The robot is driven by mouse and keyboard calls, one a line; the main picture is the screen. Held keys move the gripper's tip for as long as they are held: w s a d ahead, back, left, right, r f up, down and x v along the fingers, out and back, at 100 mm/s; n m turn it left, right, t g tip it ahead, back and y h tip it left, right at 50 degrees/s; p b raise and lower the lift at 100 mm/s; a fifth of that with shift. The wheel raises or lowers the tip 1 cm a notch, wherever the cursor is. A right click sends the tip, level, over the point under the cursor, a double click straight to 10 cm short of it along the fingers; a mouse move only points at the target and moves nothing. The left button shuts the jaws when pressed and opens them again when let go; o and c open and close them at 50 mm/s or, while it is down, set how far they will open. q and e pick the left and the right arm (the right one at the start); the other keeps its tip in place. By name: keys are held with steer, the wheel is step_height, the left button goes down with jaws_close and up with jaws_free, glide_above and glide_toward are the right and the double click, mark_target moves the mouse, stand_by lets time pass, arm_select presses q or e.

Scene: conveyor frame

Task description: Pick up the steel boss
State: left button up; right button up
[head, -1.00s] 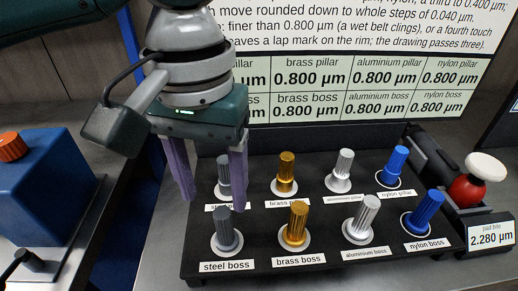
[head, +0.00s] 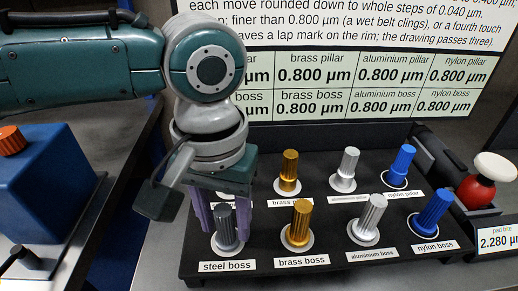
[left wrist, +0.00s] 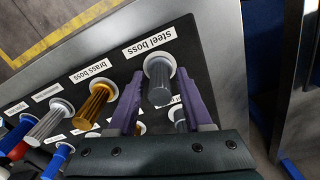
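The steel boss (head: 225,228) is a dark grey ribbed cylinder standing upright on a white disc behind the label "steel boss" at the front left of the black tray (head: 330,203). In the left wrist view the steel boss (left wrist: 159,82) stands between the two open purple fingers (left wrist: 160,95), with a gap showing on the right side. The steel pillar behind is mostly hidden by my gripper in the head view. My right gripper is not in view.
The brass boss (head: 299,222) stands close to the right of the steel boss. Aluminium boss (head: 369,217) and nylon boss (head: 432,213) follow, with a row of pillars behind. A blue box (head: 48,180) with an orange knob is at the left. A red-and-white knobbed part (head: 476,190) is at the right.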

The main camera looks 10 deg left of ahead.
arm_select(q)
jaws_close()
stand_by(1.1)
